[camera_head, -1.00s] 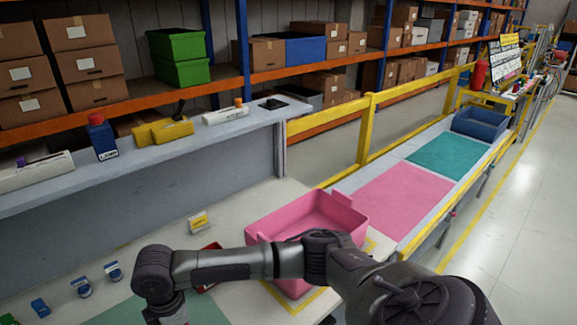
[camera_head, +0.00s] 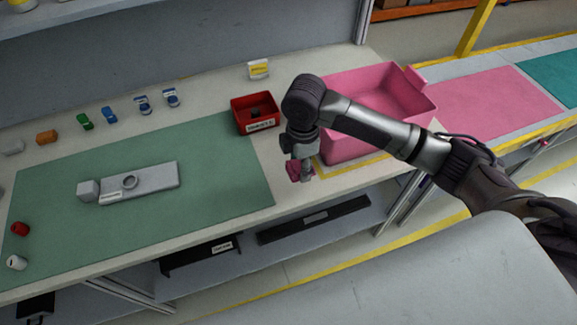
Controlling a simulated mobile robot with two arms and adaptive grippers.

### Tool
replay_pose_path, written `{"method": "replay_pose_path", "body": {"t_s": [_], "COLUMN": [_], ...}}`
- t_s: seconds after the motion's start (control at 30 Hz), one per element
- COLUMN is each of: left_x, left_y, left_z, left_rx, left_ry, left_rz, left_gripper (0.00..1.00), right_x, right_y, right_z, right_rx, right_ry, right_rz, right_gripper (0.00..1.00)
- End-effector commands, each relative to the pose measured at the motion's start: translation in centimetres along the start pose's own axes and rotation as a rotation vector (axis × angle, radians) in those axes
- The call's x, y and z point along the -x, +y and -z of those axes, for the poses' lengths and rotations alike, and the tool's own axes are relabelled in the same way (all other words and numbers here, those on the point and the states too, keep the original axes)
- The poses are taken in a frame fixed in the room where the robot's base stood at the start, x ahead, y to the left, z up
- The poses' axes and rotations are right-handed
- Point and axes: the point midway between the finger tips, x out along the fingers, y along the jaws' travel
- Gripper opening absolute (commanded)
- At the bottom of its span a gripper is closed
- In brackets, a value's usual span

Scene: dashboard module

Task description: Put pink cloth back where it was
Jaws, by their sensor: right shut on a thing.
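My right gripper (camera_head: 300,174) points down over the front right part of the workbench, left of the pink bin. It is shut on a small dark-pink bundle, the pink cloth (camera_head: 292,168), which shows between and beside the fingers. The cloth's full shape is hidden by the fingers, and I cannot tell whether it touches the bench. My left gripper is not in view.
A pink bin (camera_head: 345,148) stands behind my right arm. A red labelled box (camera_head: 254,124) is just left of the gripper. A green mat (camera_head: 220,185) bears a grey fixture (camera_head: 145,182). Small coloured parts line the back. The bench's front edge is close.

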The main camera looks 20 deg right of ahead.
Motion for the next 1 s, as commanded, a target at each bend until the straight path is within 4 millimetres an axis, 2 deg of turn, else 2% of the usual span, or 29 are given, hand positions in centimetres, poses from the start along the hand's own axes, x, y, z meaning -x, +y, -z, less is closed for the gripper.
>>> {"method": "replay_pose_path", "body": {"t_s": [0.1,0.3,0.43,0.7,1.0], "left_x": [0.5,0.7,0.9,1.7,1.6], "left_y": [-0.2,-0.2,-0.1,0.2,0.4], "left_z": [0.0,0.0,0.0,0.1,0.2], "left_rx": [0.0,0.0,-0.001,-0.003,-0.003], "left_ry": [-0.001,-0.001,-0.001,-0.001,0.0], "left_rz": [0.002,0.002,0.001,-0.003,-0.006], "left_gripper": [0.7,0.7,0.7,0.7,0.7], "right_x": [-1.4,-2.9,-3.8,-7.1,-7.3], "right_y": [2.4,4.6,4.8,4.8,4.8], "right_z": [1.2,2.1,2.2,2.1,2.1], "right_rx": [-0.002,0.0,-0.001,-0.001,0.0], "right_ry": [0.0,0.0,-0.002,-0.002,-0.001], "right_rz": [0.001,0.0,0.001,0.001,-0.001], "right_gripper": [0.23,0.23,0.23,0.23,0.23]}}
